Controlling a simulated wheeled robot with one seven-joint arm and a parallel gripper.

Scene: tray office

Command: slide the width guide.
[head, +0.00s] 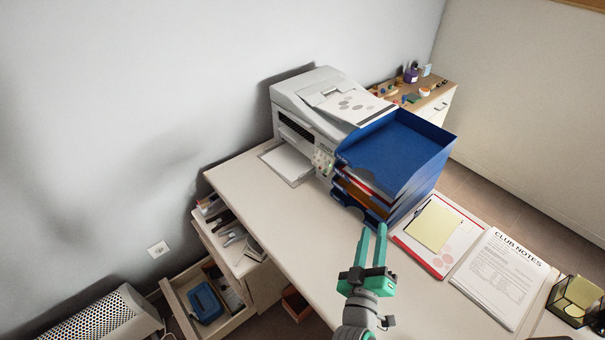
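A white printer (310,105) stands at the back of the desk, against the wall. A sheet with grey spots lies on the sloped feeder (350,103) on its top. A tray with white paper (287,163) sticks out low at its left side. I cannot make out the width guide on either one; it is too small or hidden. My gripper (372,230) has two green fingers with a gap between them. It is empty, in front of the blue tray stack and well apart from the printer.
A stack of blue letter trays (423,173) stands in front of the printer's right side. A red-edged clipboard (410,243) and a CLUB NOTES sheet (497,275) lie at right. An open drawer (180,300) is below left. The desk's left front (265,215) is clear.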

